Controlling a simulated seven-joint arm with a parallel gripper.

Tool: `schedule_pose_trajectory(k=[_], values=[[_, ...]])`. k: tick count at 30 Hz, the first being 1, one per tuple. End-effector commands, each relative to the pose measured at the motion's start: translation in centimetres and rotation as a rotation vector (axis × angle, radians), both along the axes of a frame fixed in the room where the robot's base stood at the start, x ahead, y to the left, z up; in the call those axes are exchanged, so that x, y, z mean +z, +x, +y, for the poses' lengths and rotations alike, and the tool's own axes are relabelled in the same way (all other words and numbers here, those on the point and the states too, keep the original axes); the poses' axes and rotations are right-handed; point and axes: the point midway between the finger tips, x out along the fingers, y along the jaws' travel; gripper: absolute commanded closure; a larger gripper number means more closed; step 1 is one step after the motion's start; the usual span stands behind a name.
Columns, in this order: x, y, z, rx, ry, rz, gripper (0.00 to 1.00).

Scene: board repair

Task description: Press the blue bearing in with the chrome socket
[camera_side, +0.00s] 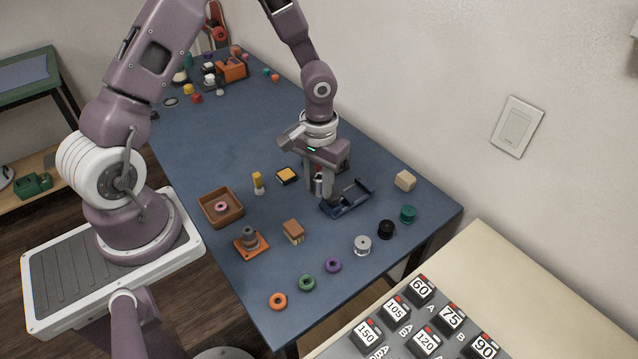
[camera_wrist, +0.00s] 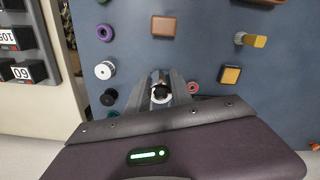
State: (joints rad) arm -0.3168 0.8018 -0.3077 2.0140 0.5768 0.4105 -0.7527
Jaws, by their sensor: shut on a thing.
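My gripper (camera_side: 321,186) is over the dark blue cradle (camera_side: 349,207) on the blue table. In the wrist view, my gripper (camera_wrist: 161,92) is shut on a shiny cylinder with a dark centre, which looks like the chrome socket (camera_wrist: 160,94). In the side view, a small silver part of it (camera_side: 318,184) shows between the fingers. The cradle is partly behind the fingers, and I cannot tell whether the socket touches anything below. I cannot make out the blue bearing in either view.
Purple (camera_side: 333,265), green (camera_side: 307,283) and orange (camera_side: 278,301) rings lie along the front. Silver (camera_side: 362,245), black (camera_side: 386,229) and teal (camera_side: 408,214) spools stand at right. A brown tray (camera_side: 238,214) holds a pink ring. A yellow-topped block (camera_side: 288,176) is left of my gripper.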

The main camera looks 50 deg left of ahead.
Motion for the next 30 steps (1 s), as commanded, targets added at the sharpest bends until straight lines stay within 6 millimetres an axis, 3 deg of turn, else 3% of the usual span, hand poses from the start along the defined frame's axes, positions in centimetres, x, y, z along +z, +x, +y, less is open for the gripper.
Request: schedule_pose_trajectory(k=[5,8,18,21,26,30], values=[[0.0,0.2,0.2,0.011,0.000,0.000,1.00],[0.0,1.5,1.4,0.076,0.000,-0.002,1.00],[2.3,10.6,11.3,0.614,0.000,-0.004,1.00],[3.3,12.3,13.3,0.726,0.000,-0.003,1.00],[3.6,13.1,14.4,0.788,0.000,0.001,1.00],[1.9,13.1,14.4,0.789,0.000,0.004,1.00]])
